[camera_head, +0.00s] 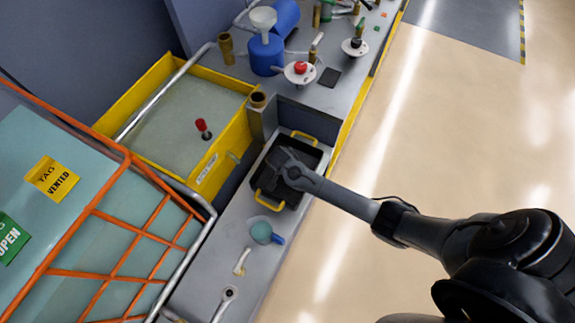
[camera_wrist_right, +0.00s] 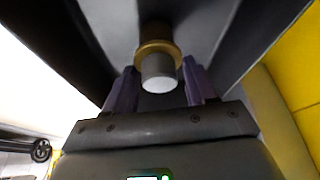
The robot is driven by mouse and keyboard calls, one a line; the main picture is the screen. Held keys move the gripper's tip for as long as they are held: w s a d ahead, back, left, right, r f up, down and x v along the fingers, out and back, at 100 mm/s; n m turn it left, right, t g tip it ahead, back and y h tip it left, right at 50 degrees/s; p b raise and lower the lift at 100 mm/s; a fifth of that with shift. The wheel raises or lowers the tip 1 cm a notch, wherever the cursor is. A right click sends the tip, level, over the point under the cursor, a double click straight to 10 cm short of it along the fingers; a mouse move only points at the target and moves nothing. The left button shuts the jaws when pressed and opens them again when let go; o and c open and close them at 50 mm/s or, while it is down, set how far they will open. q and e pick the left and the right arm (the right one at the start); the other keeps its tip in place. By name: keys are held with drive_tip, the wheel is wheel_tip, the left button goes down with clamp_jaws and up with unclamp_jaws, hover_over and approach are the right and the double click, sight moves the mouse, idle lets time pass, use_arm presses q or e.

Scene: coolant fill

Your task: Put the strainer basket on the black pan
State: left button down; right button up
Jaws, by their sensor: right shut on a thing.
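My right gripper (camera_head: 287,163) reaches in from the right, over the pan. In the right wrist view, my right gripper (camera_wrist_right: 160,80) is shut on a small round piece with a grey stub, a brass-coloured collar and a darker body beyond; I take it as the strainer basket (camera_wrist_right: 158,50). The gripper hides it in the head view. I cannot tell whether it touches the pan. My left gripper is not in view.
A yellow-rimmed tank (camera_head: 165,115) stands left of the pan. A brass-topped post (camera_head: 257,99) rises by the pan's back left. A teal cup with a blue handle (camera_head: 262,232) and a wrench (camera_head: 226,301) lie in front. Blue containers (camera_head: 266,55) stand behind. Open floor is to the right.

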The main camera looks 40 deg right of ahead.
drive_tip(key=shift+f, duration=0.1)
drive_tip(key=o, duration=0.8)
drive_tip(key=shift+o, duration=0.2)
